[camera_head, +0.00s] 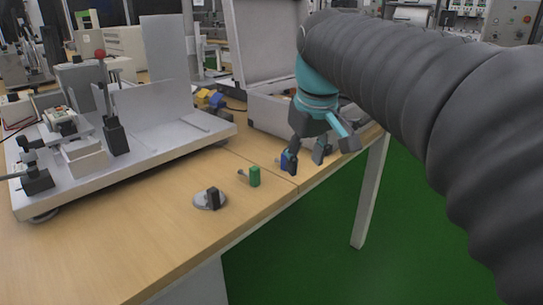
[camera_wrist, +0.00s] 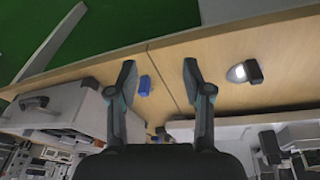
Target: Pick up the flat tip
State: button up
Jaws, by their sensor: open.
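A flat grey disc-like piece with a black block on it (camera_head: 203,201) lies on the wooden table near its front edge; it looks like the flat tip. It also shows in the wrist view (camera_wrist: 237,74), to the right of the right finger. My gripper (camera_head: 305,156) is open and empty above the table, right of the flat piece in the head view. In the wrist view my gripper's fingers (camera_wrist: 159,66) are spread wide. A small blue block (camera_wrist: 145,86) lies between them in that view, nearer the left finger.
A white fixture platform (camera_head: 150,155) fills the table's left. An open grey case (camera_head: 268,112) stands behind my gripper. The front left tabletop is clear.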

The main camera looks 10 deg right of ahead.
jog(key=w+r+n+g, duration=0.1)
jog(key=w+r+n, duration=0.1)
jog(key=w+r, duration=0.45)
jog(key=n+g+p, duration=0.1)
jog(key=n+g, duration=0.1)
send_over(282, 160)
jog(key=d, duration=0.1)
notch_tip(282, 160, down, 14)
jog(key=b, duration=0.3)
jog(key=shift+w, duration=0.15)
grip_shut()
